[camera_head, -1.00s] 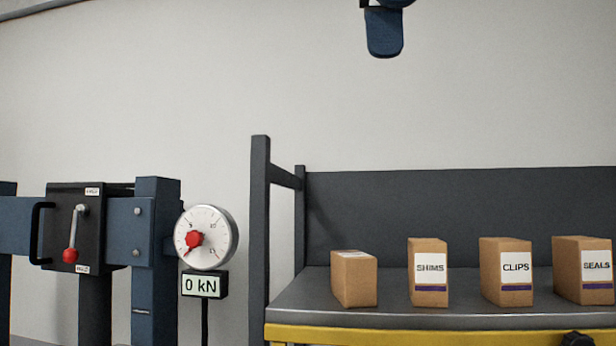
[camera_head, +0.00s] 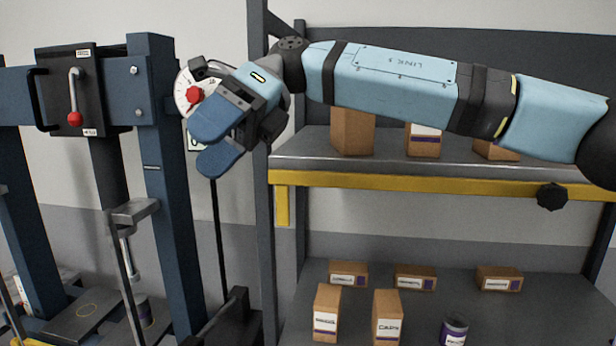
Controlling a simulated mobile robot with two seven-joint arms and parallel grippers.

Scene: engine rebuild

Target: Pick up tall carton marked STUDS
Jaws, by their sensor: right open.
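No label reading STUDS can be made out. Two tall brown cartons stand on the lower shelf: a left one (camera_head: 327,308), its label too small to read, and a right one (camera_head: 387,314), its label unclear. On the upper shelf stands a tall carton (camera_head: 352,131) with no label showing, partly covered by my right arm. My right gripper (camera_head: 200,148) is open and empty, with blue fingers pointing left in front of the gauge, well above and left of the lower cartons. My left gripper is not in view.
The upper shelf (camera_head: 400,184) has a yellow front edge and a dark knob (camera_head: 552,196). Several low cartons and a dark can (camera_head: 454,331) are on the lower shelf (camera_head: 546,318). A blue press frame (camera_head: 166,190) with a red-knobbed lever (camera_head: 75,118) stands left.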

